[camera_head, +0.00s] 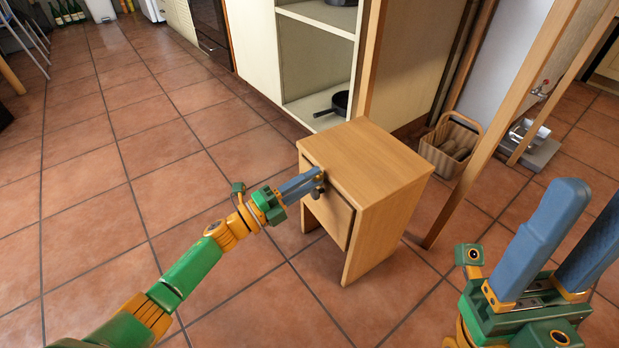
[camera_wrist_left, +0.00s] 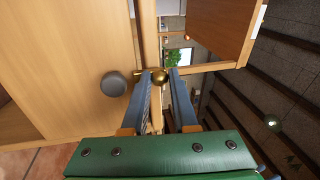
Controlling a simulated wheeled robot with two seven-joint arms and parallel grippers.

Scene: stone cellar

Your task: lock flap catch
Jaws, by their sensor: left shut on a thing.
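A small wooden cabinet (camera_head: 385,175) stands on the tiled floor in the middle of the head view. Its front flap (camera_head: 327,212) is upright at the cabinet's front; I cannot tell whether it sits fully flush. My left gripper (camera_head: 318,178) is at the flap's upper part. In the left wrist view, its blue fingers are shut on a small brass catch knob (camera_wrist_left: 160,76) at the panel's edge. A round dark grey knob (camera_wrist_left: 113,84) sits on the flap beside the fingers. My right gripper (camera_head: 592,208) is open and empty at the right, away from the cabinet.
An open shelf unit (camera_head: 300,60) with dark pans stands behind the cabinet. A wicker basket (camera_head: 450,145) and slanted wooden posts (camera_head: 487,125) are to its right. The tiled floor (camera_head: 110,190) on the left is clear.

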